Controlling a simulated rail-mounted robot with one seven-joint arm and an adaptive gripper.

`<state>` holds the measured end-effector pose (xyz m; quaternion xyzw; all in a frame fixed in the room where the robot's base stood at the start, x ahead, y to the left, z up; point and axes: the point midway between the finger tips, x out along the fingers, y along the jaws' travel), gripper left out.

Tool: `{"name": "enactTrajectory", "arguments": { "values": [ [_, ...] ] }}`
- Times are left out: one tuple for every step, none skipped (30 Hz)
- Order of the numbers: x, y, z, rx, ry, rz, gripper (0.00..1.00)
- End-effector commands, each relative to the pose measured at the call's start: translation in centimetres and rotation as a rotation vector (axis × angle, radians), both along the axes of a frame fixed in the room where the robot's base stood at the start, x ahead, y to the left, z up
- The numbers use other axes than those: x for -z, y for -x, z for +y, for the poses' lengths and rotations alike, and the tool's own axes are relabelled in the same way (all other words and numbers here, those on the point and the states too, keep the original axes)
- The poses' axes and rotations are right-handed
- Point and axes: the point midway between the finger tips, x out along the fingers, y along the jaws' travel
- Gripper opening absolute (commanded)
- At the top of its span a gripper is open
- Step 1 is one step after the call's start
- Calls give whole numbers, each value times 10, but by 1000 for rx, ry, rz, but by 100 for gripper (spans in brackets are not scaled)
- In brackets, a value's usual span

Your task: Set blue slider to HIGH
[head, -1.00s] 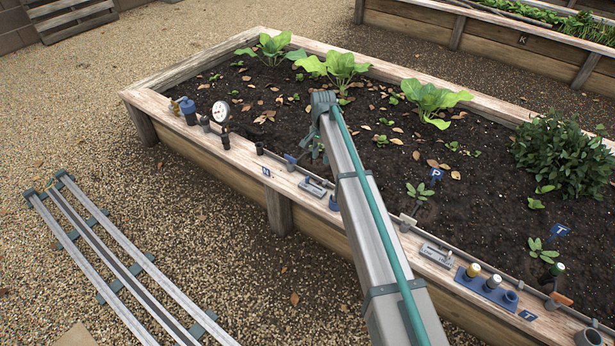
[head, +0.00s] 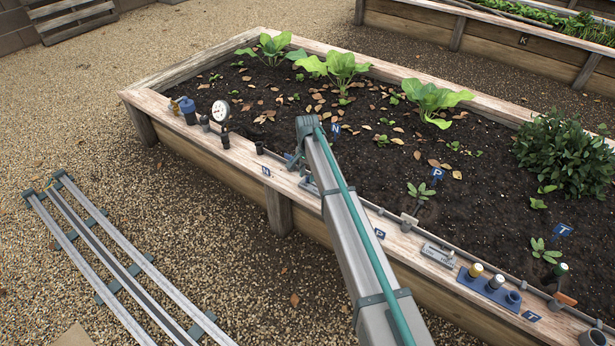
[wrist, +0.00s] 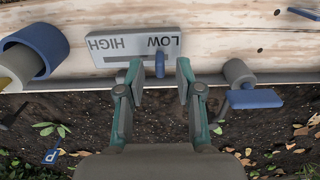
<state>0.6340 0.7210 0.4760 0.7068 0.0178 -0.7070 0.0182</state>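The slider plate (wrist: 133,47) is pale grey, with HIGH and LOW reading upside down in the wrist view. Its blue slider knob (wrist: 160,65) stands at the LOW side of the dark slot, which runs left toward HIGH. My gripper (wrist: 159,78) is open, one fingertip on each side of the knob with a gap to both; I cannot tell how far above it they are.
On the wooden rim, a blue cup (wrist: 42,46) lies left of the plate and a grey knob (wrist: 238,73) with a blue lever (wrist: 256,98) right. Another labelled plate (head: 437,256) and a blue bottle holder (head: 488,286) sit farther along. Dark soil with plants lies behind.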

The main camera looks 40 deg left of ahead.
Motion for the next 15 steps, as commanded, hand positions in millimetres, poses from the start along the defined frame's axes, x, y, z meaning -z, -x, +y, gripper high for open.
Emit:
{"name": "enactTrajectory", "arguments": {
  "values": [
    [5, 0, 0, 0, 0, 0, 35],
    [7, 0, 0, 0, 0, 0, 35],
    [8, 0, 0, 0, 0, 0, 35],
    [9, 0, 0, 0, -1, 0, 35],
    [10, 0, 0, 0, -1, -1, 35],
    [10, 0, 0, 0, -1, -1, 35],
    [10, 0, 0, 0, -1, -1, 35],
    [10, 0, 0, 0, -1, -1, 35],
    [9, 0, 0, 0, -1, -1, 35],
    [9, 0, 0, 0, -1, -1, 35],
    [9, 0, 0, 0, -1, 0, 35],
    [9, 0, 0, 0, -1, 0, 30],
    [9, 0, 0, 0, -1, 0, 25],
    [9, 0, 0, 0, 0, 0, 20],
    [9, 0, 0, 0, 0, 0, 14]
  ]
}}
